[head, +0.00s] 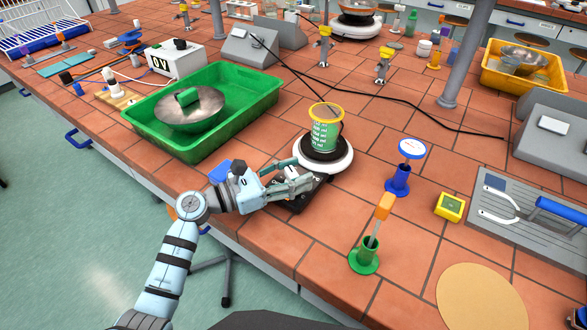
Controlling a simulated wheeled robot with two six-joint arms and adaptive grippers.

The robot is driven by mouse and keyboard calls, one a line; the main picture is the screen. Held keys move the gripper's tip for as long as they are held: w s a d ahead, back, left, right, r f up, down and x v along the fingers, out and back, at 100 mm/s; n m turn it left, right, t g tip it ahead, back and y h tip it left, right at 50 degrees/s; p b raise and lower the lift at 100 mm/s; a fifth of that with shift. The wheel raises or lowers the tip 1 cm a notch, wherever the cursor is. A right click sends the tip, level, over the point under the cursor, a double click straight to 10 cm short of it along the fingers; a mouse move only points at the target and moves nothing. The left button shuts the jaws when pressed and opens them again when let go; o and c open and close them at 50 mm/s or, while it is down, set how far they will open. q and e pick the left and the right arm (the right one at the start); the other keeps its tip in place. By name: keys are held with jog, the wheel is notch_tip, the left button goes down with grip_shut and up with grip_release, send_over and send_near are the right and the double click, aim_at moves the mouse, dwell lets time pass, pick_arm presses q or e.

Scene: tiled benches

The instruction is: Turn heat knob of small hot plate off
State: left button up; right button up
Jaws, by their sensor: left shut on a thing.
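The small hot plate (343,163) has a round white top with a dark plate and a black base, and stands near the front edge of the tiled bench. A beaker (325,130) with green contents, white markings and a yellow rim stands upright on it. My left gripper (304,184) reaches in from the left at the front of the hot plate's base. Its fingers are shut at the heat knob, which they hide, so the knob's setting cannot be read. My right gripper is not in view.
A green tray (245,113) with a metal bowl (190,108) lies to the left. A black cable runs behind the beaker.

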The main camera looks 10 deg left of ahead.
pick_arm(q)
jog(key=n+t+y+p, duration=0.2)
jog(key=p, duration=0.1)
jog(key=n+t+y+p, duration=0.1)
jog(key=t+y, duration=0.1)
jog(key=shift+r+n, duration=0.25)
jog(key=shift+n, duration=0.05)
jog(key=shift+f+n+t+y+p, duration=0.2)
jog(key=shift+n+t+y+p, duration=0.6)
jog(key=shift+n+y+p, duration=0.65)
jog(key=shift+m+y, duration=0.25)
jog(key=shift+y, duration=0.2)
jog(key=o, duration=1.2)
jog(key=shift+c, duration=0.2)
jog(key=shift+a, duration=0.1)
